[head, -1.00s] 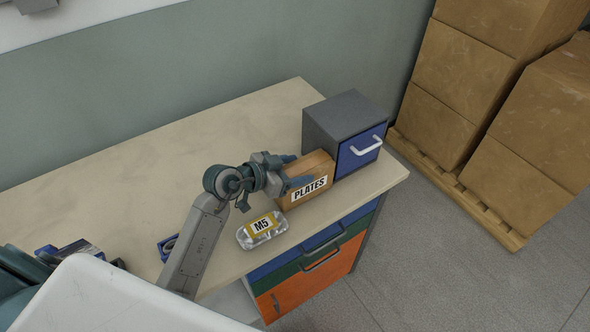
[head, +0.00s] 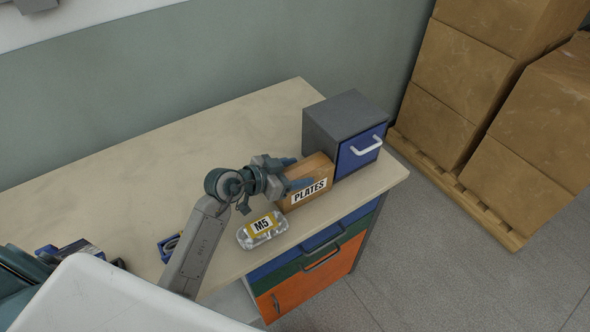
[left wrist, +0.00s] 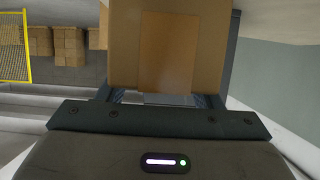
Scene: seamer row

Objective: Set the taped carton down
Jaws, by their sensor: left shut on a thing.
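The taped carton (head: 320,175) is a brown box with a white label reading PLATES. In the head view it is at the right end of the workbench, close against the front left of a small grey drawer box. My left gripper (head: 299,172) is shut on the carton, its fingers on either side. In the left wrist view the carton (left wrist: 125,45) fills the space between the fingers, with a paler brown strip of tape on it. Whether its underside touches the bench top cannot be told. My right gripper is not in view.
The grey drawer box (head: 345,112) with a blue front stands right beside the carton. The bench top (head: 240,125) is clear behind. Stacked cartons (head: 462,75) stand on a pallet at right.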

